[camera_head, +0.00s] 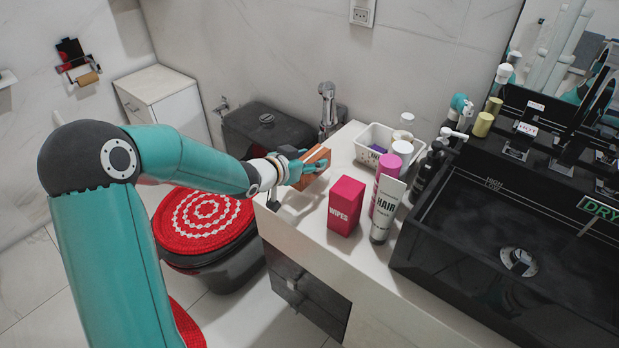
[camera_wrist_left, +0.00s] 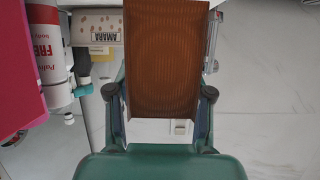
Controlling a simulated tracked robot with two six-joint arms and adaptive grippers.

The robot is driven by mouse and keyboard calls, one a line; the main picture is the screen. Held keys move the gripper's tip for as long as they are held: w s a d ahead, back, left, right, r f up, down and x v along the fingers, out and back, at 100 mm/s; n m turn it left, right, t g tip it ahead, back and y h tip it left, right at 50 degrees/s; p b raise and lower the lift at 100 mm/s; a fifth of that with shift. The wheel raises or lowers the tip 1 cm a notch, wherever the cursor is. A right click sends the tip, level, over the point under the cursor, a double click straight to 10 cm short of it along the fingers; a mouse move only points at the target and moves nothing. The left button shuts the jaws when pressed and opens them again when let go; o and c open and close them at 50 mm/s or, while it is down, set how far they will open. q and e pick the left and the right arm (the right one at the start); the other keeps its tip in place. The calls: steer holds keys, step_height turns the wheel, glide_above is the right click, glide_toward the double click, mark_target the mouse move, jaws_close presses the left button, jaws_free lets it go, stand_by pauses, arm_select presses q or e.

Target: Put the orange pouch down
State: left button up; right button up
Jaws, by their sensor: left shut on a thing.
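The orange pouch (camera_head: 315,160) is a brown-orange block near the left end of the white counter (camera_head: 318,236). My left gripper (camera_head: 303,168) comes in from the left and is shut on it. In the left wrist view the ribbed face of the pouch (camera_wrist_left: 165,55) fills the space between the two fingers of my gripper (camera_wrist_left: 160,92). A dark shadow lies on the counter below the gripper. The pouch seems to be a little above the counter, but its lower edge is partly hidden by the fingers. My right gripper is not in view.
A pink wipes box (camera_head: 346,205), a white hair tube (camera_head: 387,210) and a pink-capped bottle (camera_head: 387,178) stand right of the pouch. A white basket (camera_head: 375,140) is behind. The black sink (camera_head: 470,240) is farther right. The counter's front left is bare.

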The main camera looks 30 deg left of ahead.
arm_select(q)
step_height(320, 180, down, 4)
steer(key=shift+f+b, duration=0.2)
steer(key=shift+b, duration=0.15)
steer(key=o, duration=1.2)
steer(key=shift+o, duration=0.2)
steer(key=shift+s+r, duration=0.1)
steer(key=v, duration=1.1)
steer(key=shift+s+p, duration=0.35)
steer(key=shift+s, duration=0.05)
steer(key=shift+r, duration=0.1)
